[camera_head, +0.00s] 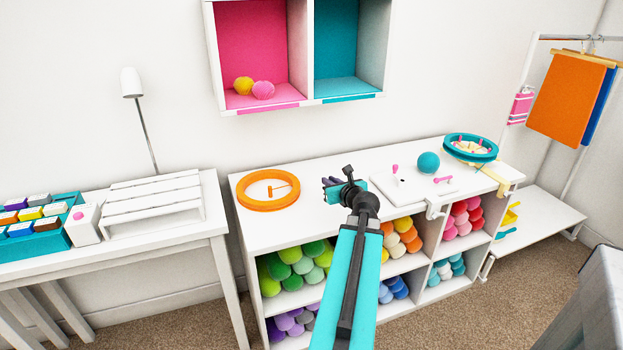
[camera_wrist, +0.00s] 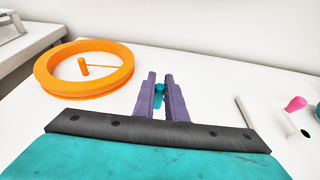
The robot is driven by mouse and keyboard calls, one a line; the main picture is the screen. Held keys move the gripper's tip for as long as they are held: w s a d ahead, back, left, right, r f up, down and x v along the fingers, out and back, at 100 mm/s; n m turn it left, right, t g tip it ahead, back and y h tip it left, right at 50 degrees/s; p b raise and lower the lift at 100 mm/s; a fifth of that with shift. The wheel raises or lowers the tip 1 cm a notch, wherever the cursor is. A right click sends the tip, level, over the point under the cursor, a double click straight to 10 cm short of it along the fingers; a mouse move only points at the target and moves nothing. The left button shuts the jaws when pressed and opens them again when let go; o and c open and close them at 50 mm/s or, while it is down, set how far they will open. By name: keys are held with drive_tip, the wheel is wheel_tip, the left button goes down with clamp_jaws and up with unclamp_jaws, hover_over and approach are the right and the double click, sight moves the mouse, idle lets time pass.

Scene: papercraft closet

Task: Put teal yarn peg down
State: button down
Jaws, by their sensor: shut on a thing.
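The teal yarn peg (camera_wrist: 159,92) shows in the wrist view as a small teal piece between the two purple fingers of my gripper (camera_wrist: 160,82). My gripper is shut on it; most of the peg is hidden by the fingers. In the head view my gripper (camera_head: 333,183) is over the white cabinet top (camera_head: 310,225), between the orange ring and a white board. I cannot tell whether the peg touches the surface.
An orange ring (camera_head: 240,190) with a small peg inside lies left of my gripper. A white board (camera_head: 410,205) with pink pegs and a teal ball (camera_head: 428,162) lies to the right. A teal ring (camera_head: 470,141) is at the far right. White surface is clear around my gripper.

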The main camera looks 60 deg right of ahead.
drive_tip(key=w+d, duration=0.1)
drive_tip(key=w, duration=0.2)
drive_tip(key=w+d, duration=0.2)
drive_tip(key=w, duration=0.1)
drive_tip(key=w+d+f, duration=0.1)
drive_tip(key=w+d, duration=0.1)
drive_tip(key=w, duration=0.1)
drive_tip(key=shift+w+d+p, duration=0.1)
drive_tip(key=shift+w+p, duration=0.2)
drive_tip(key=shift+w+d, duration=0.25)
drive_tip(key=shift+w, duration=0.1)
drive_tip(key=shift+w+d+f, duration=0.1)
drive_tip(key=shift+w+f, duration=0.15)
drive_tip(key=shift+f, duration=1.6)
drive_tip(key=c, duration=1.8)
unclamp_jaws()
